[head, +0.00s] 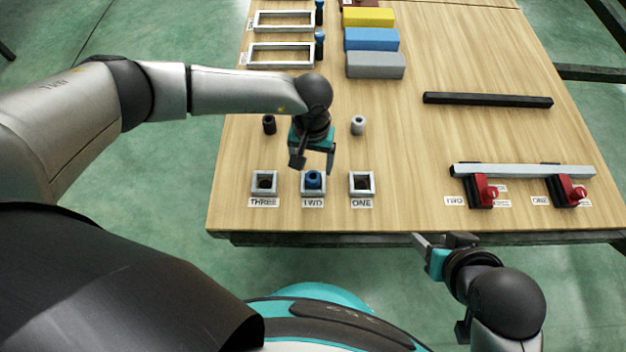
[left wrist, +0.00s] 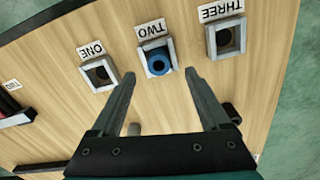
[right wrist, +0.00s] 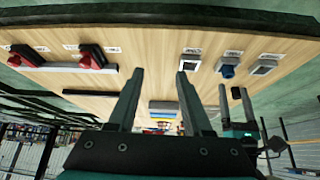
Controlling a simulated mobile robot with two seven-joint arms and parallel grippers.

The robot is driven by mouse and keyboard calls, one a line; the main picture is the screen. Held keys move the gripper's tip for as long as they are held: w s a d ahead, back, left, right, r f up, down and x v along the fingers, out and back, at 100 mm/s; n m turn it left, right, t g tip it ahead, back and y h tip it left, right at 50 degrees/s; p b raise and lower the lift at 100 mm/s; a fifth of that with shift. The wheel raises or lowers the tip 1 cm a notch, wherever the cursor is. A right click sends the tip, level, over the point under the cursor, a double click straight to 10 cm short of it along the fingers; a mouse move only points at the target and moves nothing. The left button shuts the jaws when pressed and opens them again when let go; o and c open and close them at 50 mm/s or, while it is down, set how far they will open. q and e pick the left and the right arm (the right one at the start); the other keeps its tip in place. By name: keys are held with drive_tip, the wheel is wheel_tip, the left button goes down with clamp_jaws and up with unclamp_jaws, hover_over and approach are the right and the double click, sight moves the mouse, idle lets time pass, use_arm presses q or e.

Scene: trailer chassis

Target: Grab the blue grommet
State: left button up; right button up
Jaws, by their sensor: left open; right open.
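The blue grommet (head: 313,179) sits in the square fixture labelled TWO (head: 313,190), between fixtures THREE (head: 264,184) and ONE (head: 361,184). It also shows in the left wrist view (left wrist: 158,63), beyond my fingertips. My left gripper (head: 313,163) is open and empty, above the table just behind the grommet, pointing down. In the left wrist view my left gripper (left wrist: 160,85) has its fingers wide apart, with the grommet ahead of the gap. My right gripper (head: 432,240) is open and empty off the table's front edge.
A black grommet (head: 269,124) and a grey grommet (head: 358,125) stand behind the fixtures. A silver bar (head: 520,171) lies by two red-handled clamps (head: 485,190) at right. A black bar (head: 488,99), coloured blocks (head: 371,39) and white frames (head: 280,54) lie farther back. The middle is clear.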

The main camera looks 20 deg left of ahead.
sight(313, 177)
use_arm(q)
drive_tip(key=shift+f+b, duration=0.4)
drive_tip(key=shift+f, duration=0.25)
drive_tip(key=shift+d+f+b, duration=0.1)
drive_tip(key=shift+f+b, duration=0.3)
drive_tip(key=shift+f, duration=0.15)
drive_tip(key=shift+f+b, duration=0.55)
drive_tip(key=shift+f, duration=0.75)
use_arm(e)
drive_tip(key=w+a+t+y, duration=0.3)
drive_tip(key=w+a+t, duration=0.1)
drive_tip(key=a+t, duration=0.1)
drive_tip(key=shift+a+r+t, duration=0.2)
drive_tip(key=shift+a+t, duration=0.1)
drive_tip(key=shift+a, duration=0.45)
use_arm(q)
drive_tip(key=shift+c, duration=0.2)
clamp_jaws()
